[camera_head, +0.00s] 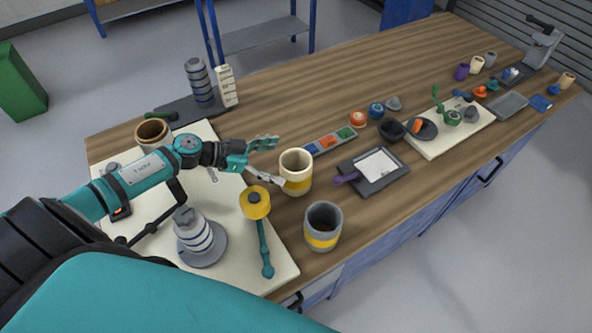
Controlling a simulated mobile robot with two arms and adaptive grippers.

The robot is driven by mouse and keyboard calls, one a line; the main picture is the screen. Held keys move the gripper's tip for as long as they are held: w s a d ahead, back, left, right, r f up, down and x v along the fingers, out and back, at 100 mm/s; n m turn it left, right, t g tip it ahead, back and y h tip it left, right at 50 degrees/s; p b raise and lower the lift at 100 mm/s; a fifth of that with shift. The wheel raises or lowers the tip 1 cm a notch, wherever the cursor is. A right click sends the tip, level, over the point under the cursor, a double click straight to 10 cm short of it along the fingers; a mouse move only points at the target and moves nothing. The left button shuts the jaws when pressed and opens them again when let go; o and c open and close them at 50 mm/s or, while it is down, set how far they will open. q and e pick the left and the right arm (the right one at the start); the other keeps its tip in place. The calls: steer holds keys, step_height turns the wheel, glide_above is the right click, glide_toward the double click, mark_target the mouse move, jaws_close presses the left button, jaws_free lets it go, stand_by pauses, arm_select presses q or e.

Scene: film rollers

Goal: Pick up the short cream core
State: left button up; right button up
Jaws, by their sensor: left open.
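Smaller cream cores stand at the far right, one (477,66) beside a purple one and another (567,81) near the bench end. My right gripper is not in view.
A grey core (323,232) with a yellow band stands close in front. A yellow-headed roller (255,203) and a grey stepped piece (196,240) are on the cream board (279,265). A parts strip (330,143) and dark tray (398,176) lie to the right.

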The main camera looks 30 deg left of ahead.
mark_target(310, 163)
arm_select(q)
steer(key=shift+p+x, duration=0.7)
steer(key=shift+x, duration=2.35)
steer(key=shift+r, duration=0.2)
steer(key=c, duration=1.2)
